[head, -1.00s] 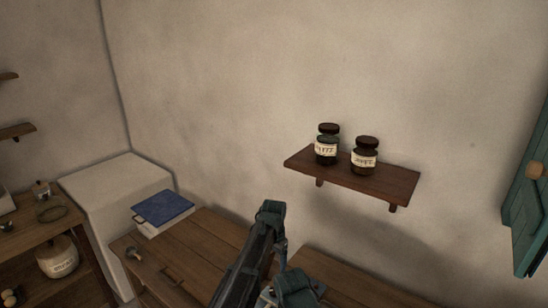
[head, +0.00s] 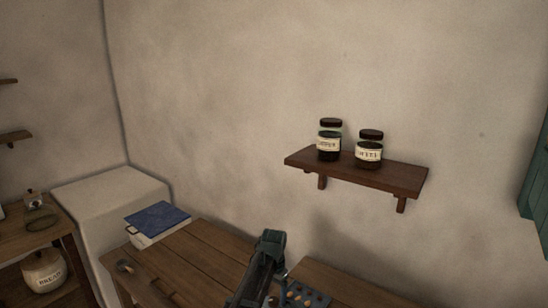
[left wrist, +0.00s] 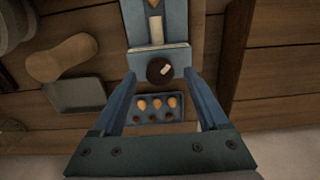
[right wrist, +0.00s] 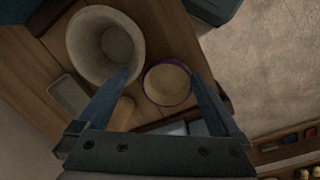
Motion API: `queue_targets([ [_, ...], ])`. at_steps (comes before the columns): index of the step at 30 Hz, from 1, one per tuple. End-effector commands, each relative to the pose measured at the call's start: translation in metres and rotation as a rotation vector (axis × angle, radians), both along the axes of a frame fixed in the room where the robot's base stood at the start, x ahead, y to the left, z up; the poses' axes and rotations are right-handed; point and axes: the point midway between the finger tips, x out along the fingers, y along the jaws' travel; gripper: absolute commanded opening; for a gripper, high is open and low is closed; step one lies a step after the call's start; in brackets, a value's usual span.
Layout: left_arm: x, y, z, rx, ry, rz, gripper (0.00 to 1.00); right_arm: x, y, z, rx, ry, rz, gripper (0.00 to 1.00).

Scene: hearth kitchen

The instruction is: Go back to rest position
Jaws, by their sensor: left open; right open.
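My left arm shows at the bottom middle of the head view, in front of the wooden worktop. In the left wrist view my left gripper (left wrist: 160,74) is open, its two blue fingers apart. A dark round thing with a pale mark (left wrist: 159,71) shows between the fingertips; I cannot tell if they touch it. My right gripper (right wrist: 158,75) is open in the right wrist view, with nothing held between its fingers. It points down over a worktop with bowls. My right arm does not clearly show in the head view.
A wall shelf (head: 400,180) holds two labelled jars (head: 329,140). An egg tray (left wrist: 150,116) lies below my left gripper.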

Motion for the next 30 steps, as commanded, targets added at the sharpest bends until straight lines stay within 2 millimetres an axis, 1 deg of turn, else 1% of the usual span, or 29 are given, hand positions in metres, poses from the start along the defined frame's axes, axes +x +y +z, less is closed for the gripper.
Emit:
queue_targets([
  [1,0.000,0.000,-0.005,0.000,0.000,0.000,0.77,0.000,0.000,-0.005,0.000,0.000,0.000,1.00],
  [2,0.000,0.000,-0.005,0.000,0.000,0.000,0.77,0.000,0.000,-0.005,0.000,0.000,0.000,1.00],
  [14,0.000,0.000,-0.002,0.000,0.000,0.000,0.77,0.000,0.000,-0.002,0.000,0.000,0.000,1.00],
  [17,0.000,0.000,0.005,0.000,0.000,0.000,0.77,0.000,0.000,0.005,0.000,0.000,0.000,1.00],
  [20,0.000,0.000,0.017,0.000,0.000,0.000,0.77,0.000,0.000,0.017,0.000,0.000,0.000,1.00],
  [30,0.000,0.000,0.062,0.000,0.000,0.000,0.77,0.000,0.000,0.062,0.000,0.000,0.001,1.00],
])
